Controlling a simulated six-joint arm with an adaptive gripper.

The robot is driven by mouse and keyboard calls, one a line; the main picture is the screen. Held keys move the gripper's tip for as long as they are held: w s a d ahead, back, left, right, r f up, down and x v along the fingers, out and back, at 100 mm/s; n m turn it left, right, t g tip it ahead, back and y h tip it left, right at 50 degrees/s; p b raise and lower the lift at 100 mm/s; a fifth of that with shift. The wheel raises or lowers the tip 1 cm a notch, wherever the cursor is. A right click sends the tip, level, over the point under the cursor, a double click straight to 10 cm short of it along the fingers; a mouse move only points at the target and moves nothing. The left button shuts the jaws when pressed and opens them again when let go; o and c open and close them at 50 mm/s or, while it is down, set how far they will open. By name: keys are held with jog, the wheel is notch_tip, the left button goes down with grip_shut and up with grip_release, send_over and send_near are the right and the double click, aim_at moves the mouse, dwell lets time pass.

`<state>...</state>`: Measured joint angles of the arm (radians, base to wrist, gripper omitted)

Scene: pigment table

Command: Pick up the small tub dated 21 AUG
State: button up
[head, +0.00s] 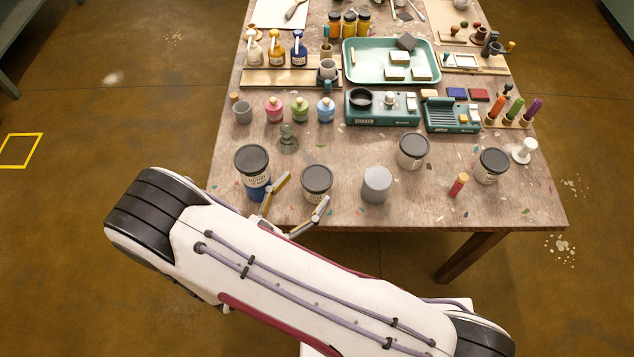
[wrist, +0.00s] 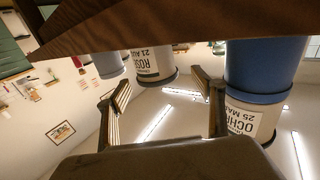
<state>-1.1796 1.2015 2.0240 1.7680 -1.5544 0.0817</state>
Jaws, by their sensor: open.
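The tub labelled ROSE and 21 AUG (wrist: 157,62) hangs upside down in the wrist view, its label partly cut off by the table edge. It appears to be the dark-lidded tub (head: 317,178) near the table's front edge in the head view. My gripper (head: 307,187) is open in front of it, one finger at its left and the other at its front right. In the wrist view the tub lies beyond the gap of my open gripper (wrist: 161,77), with nothing held. Contact with the tub cannot be told.
Just left, a tub labelled OCHRE and 25 MAY (wrist: 244,120) stands on a blue tub (wrist: 265,65), close to my left finger. A plain grey tub (head: 377,186) stands right of the target. More dark-lidded tubs (head: 413,151) and a red-brown stick (head: 459,185) are further right.

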aim_at(325, 168)
jog(key=shift+w+d, duration=0.1)
jog(key=shift+d+x, duration=0.25)
jog(key=shift+x, duration=1.5)
jog(key=shift+w+d, duration=0.35)
jog(key=shift+w, duration=0.1)
jog(key=c, duration=1.2)
